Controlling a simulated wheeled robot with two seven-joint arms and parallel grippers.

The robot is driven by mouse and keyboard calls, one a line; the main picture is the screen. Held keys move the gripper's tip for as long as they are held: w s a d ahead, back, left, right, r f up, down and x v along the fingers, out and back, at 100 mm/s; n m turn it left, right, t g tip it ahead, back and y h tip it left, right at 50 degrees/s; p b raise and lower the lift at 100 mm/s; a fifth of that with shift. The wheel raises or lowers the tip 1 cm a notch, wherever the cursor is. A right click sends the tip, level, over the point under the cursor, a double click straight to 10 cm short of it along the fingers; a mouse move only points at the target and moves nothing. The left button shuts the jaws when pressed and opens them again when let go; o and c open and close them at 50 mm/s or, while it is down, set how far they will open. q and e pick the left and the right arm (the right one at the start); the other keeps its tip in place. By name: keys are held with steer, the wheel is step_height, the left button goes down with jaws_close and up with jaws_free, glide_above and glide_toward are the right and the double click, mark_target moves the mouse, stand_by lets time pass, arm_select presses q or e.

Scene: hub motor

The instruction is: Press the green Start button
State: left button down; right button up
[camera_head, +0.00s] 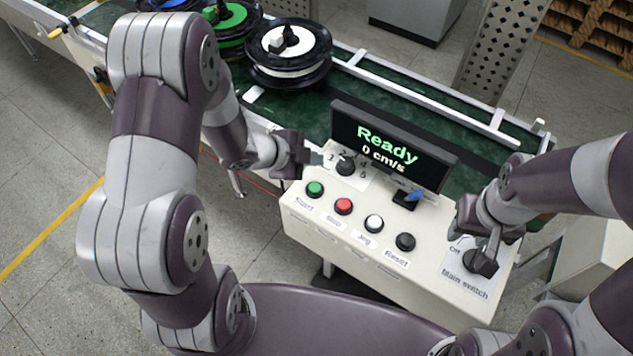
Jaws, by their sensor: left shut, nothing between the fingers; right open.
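The green Start button (315,188) is at the left end of a row of buttons on the sloped white control panel (330,226), with the label "Start" below it. My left gripper (314,158) is shut and empty, above and slightly behind the green button, near the numbered selector knob (346,165). It looks apart from the button, though the exact height is hard to tell. My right gripper (486,252) is open, at the main switch (481,263) on the right of the panel. Whether its fingers touch the switch is unclear. The display (388,150) reads "Ready" and "0 cm/s".
A red button (343,206), a white Jog button (374,223) and a black Reset button (405,241) continue the row. A blue-topped switch (409,198) sits below the display. Behind the panel runs a green conveyor (345,92) carrying several wheel-like hubs (288,55).

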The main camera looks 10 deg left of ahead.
arm_select(q)
steer(key=b, duration=0.8)
glide_above(312, 189)
step_height(312, 189, down, 9)
steer(key=shift+w+a+r, duration=0.1)
steer(key=shift+r, duration=0.1)
steer(key=shift+f, duration=0.35)
arm_select(e)
step_height(312, 189, down, 9)
steer(key=shift+w+a+r, duration=0.2)
steer(key=shift+w, duration=0.2)
stand_by(0.3)
arm_select(q)
steer(key=shift+f+b, duration=0.4)
steer(key=shift+b, duration=0.05)
arm_select(e)
steer(key=shift+f, duration=0.25)
